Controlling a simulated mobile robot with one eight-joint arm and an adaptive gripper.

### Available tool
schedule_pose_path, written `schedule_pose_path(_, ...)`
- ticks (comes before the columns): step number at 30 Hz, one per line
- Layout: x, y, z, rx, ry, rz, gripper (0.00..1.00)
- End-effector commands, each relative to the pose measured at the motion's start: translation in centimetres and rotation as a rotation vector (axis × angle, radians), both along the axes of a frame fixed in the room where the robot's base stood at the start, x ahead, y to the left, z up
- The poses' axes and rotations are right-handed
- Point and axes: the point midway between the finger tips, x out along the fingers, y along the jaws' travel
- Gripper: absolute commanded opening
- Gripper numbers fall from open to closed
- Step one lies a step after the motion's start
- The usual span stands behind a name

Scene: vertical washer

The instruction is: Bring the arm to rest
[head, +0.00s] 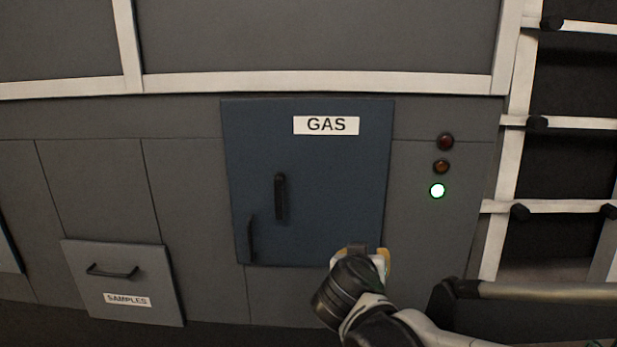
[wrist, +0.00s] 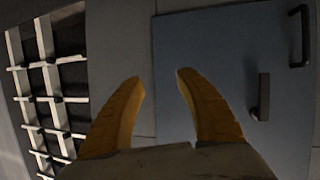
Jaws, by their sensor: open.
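My gripper (head: 362,252) is in front of the lower right corner of the blue GAS door (head: 335,190) in the head view. In the wrist view, the two yellow fingers of my gripper (wrist: 159,78) stand apart with nothing between them. The blue door (wrist: 205,60) lies beyond the right finger there, with two dark handles at the right. The head view shows a dark vertical handle (head: 280,197) on the door and a second dark handle (head: 250,238) near its lower left edge. The door looks closed.
A SAMPLES drawer (head: 122,283) with a handle is at the lower left. A white rack with dark-ended bars (head: 560,121) stands at the right. A rail (head: 540,291) runs at the lower right.

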Motion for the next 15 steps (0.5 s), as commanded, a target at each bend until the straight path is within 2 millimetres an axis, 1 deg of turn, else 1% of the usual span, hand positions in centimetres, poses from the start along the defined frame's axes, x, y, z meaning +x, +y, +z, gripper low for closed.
schedule_pose_path(1, -2.3, -3.0, -1.0, 0.006, 0.073, -0.021, 0.41)
schedule_pose_path(2, -3.8, -4.3, -1.6, 0.011, 0.122, -0.025, 0.41)
schedule_pose_path(3, -5.8, -5.8, -2.5, 0.020, 0.184, -0.023, 0.41)
schedule_pose_path(5, -9.0, -7.6, -3.9, 0.041, 0.272, -0.011, 0.41)
schedule_pose_path(6, -11.0, -8.3, -4.8, 0.058, 0.322, 0.004, 0.41)
schedule_pose_path(9, -15.5, -9.1, -6.8, 0.107, 0.418, 0.058, 0.41)
schedule_pose_path(10, -16.6, -9.1, -7.3, 0.121, 0.438, 0.075, 0.41)
schedule_pose_path(12, -18.7, -8.9, -8.2, 0.149, 0.473, 0.115, 0.41)
schedule_pose_path(15, -20.5, -8.4, -8.9, 0.178, 0.496, 0.160, 0.41)
